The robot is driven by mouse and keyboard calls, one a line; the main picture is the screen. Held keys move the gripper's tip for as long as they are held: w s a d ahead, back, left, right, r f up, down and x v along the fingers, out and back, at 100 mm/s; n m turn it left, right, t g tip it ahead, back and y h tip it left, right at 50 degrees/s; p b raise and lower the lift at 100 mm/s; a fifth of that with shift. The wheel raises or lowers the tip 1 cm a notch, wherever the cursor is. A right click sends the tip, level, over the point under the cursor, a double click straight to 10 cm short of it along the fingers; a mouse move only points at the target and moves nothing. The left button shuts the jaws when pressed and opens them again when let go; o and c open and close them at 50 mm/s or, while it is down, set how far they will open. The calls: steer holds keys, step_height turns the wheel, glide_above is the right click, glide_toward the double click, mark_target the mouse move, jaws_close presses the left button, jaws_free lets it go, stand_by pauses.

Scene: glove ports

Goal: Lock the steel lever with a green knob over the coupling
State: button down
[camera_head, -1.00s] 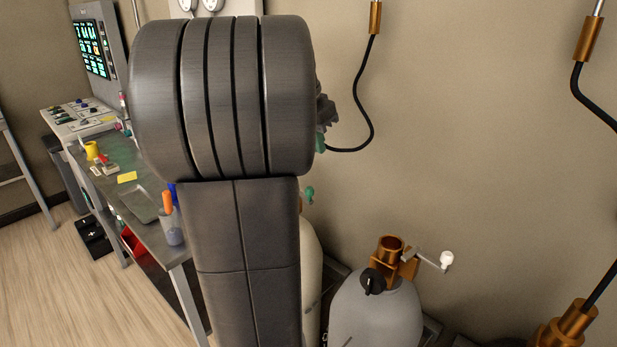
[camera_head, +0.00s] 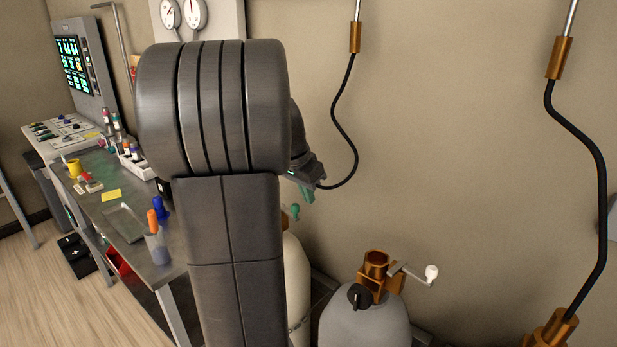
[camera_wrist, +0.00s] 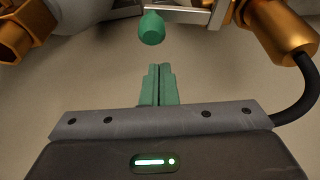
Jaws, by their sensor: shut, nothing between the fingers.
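The green knob (camera_wrist: 152,28) is on the end of a steel lever (camera_wrist: 185,16) at the top of the wrist view. In the head view the knob (camera_head: 295,211) shows just right of my arm, and most of its lever is hidden. My gripper (camera_wrist: 159,70) has green fingers pressed together, empty and apart from the knob. In the head view my gripper (camera_head: 305,192) is just above and right of the knob. A brass hexagonal fitting (camera_wrist: 18,40) and a brass hose end (camera_wrist: 278,30) flank the lever; I cannot tell whether they are joined.
A grey tank (camera_head: 365,325) with a brass socket (camera_head: 376,264) and a white-knobbed lever (camera_head: 431,273) stands to the right. A cream tank (camera_head: 297,285) is partly behind my arm. A cluttered bench (camera_head: 120,220) is at left. Black hoses (camera_head: 595,160) hang by the wall.

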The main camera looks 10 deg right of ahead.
steer(key=shift+s+a+r, duration=0.1)
steer(key=shift+s+a, duration=0.65)
steer(key=shift+a, duration=0.3)
